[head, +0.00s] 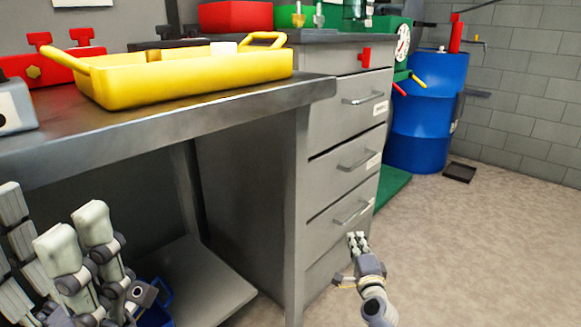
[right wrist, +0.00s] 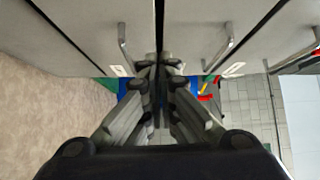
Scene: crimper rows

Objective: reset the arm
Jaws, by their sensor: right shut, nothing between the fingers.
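My right gripper (head: 357,240) is low in front of the lower drawers of the grey cabinet (head: 250,170), at the lower right of the head view. Its fingers are together and empty. In the right wrist view the closed fingers (right wrist: 160,75) point towards the drawer fronts' edge; I cannot tell whether they touch the cabinet. My left gripper (head: 52,232) shows large at the lower left of the head view, below the bench top. Its pale finger pads overlap and the frame cuts it off, so its opening is unclear.
The metal bench (head: 200,108) bears a yellow tray (head: 195,82) near its front edge. Drawer handles (head: 362,98) stick out from the cabinet. A low shelf (head: 205,285) lies under the bench. A blue drum (head: 428,115) stands at the back right. The floor (head: 480,250) at right is clear.

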